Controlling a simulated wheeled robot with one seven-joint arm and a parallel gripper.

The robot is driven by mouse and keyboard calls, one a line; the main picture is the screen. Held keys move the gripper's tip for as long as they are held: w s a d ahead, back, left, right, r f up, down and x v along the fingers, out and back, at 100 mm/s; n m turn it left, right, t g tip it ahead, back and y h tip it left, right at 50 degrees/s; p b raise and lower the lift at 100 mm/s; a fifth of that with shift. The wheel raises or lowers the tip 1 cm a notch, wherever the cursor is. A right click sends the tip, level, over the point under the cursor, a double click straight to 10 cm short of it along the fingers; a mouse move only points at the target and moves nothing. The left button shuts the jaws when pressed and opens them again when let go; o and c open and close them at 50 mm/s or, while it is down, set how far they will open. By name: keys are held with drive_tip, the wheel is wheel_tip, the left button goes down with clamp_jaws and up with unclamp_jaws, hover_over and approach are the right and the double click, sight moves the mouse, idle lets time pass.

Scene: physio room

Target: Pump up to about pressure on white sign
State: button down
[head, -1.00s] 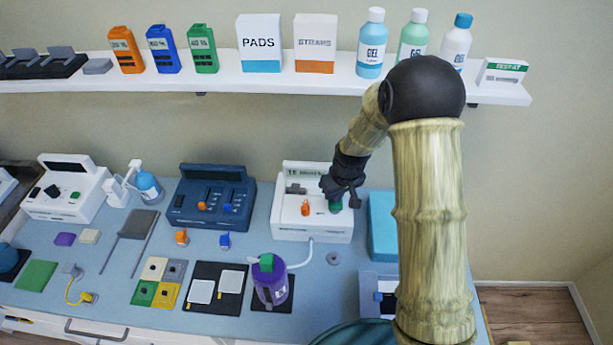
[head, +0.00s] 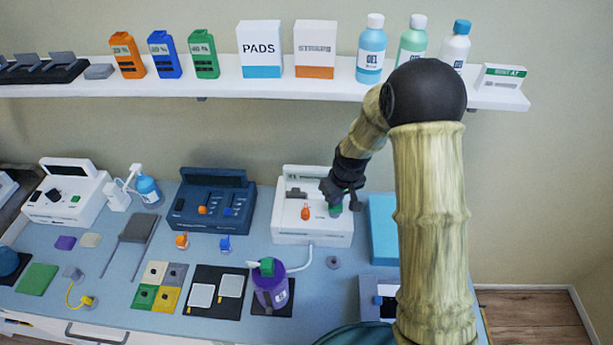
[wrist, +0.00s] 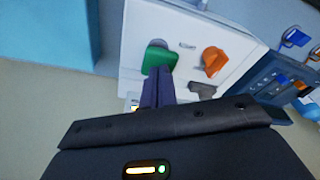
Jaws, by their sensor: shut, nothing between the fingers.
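A white device (head: 290,226) stands at the back of the blue table. Its front carries an orange knob (head: 306,212) and a green button (head: 336,209); the wrist view shows the orange knob (wrist: 213,60) and green button (wrist: 157,57) too. My gripper (head: 340,200) is shut and empty, its fingertips (wrist: 158,76) at the green button, touching or very close. The device's raised display is partly hidden by my arm and unreadable. A small white sign (head: 503,76) with a green band stands at the shelf's right end; its text is too small to read surely.
A dark blue device (head: 212,225) stands to the left. A pale hose (head: 299,265) runs from the white device towards a purple bottle (head: 270,293) in front. A light blue box (head: 382,228) is at the right, partly behind my arm. The shelf (head: 230,88) hangs above.

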drive_tip(key=shift+r+p, duration=0.6)
drive_tip(key=shift+r, duration=0.45)
drive_tip(key=shift+f+b, duration=1.6)
drive_tip(key=shift+f, duration=0.55)
drive_tip(key=shift+r, duration=0.1)
drive_tip(key=shift+r+p, duration=1.5)
drive_tip(key=shift+r, duration=0.55)
wheel_tip(320, 180, up, 5)
drive_tip(key=p, duration=0.3)
